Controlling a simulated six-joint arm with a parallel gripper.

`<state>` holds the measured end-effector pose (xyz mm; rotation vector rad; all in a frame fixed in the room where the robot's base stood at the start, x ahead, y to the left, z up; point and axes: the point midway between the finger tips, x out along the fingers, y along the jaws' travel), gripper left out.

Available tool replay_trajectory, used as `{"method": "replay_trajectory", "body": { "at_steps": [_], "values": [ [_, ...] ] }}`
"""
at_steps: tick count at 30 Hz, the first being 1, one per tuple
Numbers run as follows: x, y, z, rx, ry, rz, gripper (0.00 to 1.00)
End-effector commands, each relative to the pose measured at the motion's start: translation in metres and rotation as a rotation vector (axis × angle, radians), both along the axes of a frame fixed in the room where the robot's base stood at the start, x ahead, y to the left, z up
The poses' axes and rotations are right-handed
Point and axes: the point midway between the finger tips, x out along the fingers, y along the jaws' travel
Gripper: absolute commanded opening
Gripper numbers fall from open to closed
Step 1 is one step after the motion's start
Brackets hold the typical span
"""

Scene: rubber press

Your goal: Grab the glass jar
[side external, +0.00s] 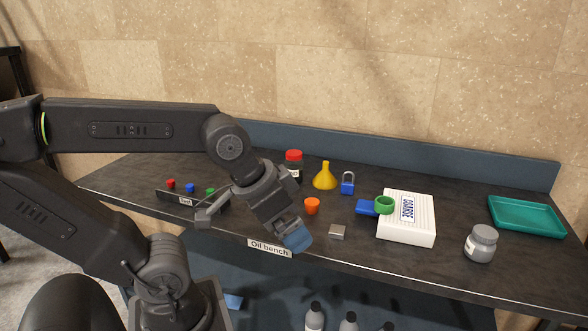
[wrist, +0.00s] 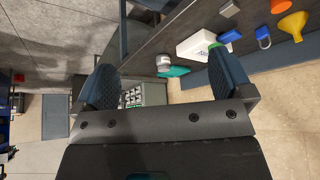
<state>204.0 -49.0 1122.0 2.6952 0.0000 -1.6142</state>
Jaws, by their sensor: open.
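A grey-lidded glass jar (side external: 481,243) with a pale label stands upright near the front right of the bench. It also shows in the wrist view (wrist: 164,62), beyond and between my fingers. My gripper (side external: 252,228) is open and empty over the bench's front edge, well to the left of this jar, with its fingers spread wide. In the wrist view my gripper (wrist: 165,82) has a blue-padded finger on each side and nothing between them. A second jar, dark with a red lid (side external: 293,165), stands at the back behind my wrist and is partly hidden.
A white box (side external: 407,231) with a green ring (side external: 384,204) by its left edge lies left of the grey-lidded jar. A teal tray (side external: 525,216) is behind it, right.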

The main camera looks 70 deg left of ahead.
Motion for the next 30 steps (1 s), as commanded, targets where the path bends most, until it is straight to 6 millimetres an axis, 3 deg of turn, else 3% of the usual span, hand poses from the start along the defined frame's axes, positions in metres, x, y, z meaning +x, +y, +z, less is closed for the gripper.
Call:
{"method": "replay_trajectory", "body": {
  "at_steps": [8, 11, 14, 17, 23, 27, 30],
  "values": [
    [0.003, 0.002, 0.002, 0.000, 0.001, 0.009, 0.99],
    [0.019, 0.010, 0.012, -0.001, 0.006, 0.053, 0.99],
    [0.050, 0.030, 0.028, -0.002, 0.017, 0.134, 0.99],
    [0.090, 0.063, 0.043, -0.006, 0.031, 0.242, 0.99],
    [0.162, 0.150, 0.057, -0.015, 0.050, 0.458, 0.99],
    [0.200, 0.228, 0.051, -0.023, 0.065, 0.609, 0.99],
    [0.216, 0.289, 0.038, -0.030, 0.074, 0.718, 0.99]
  ]
}}
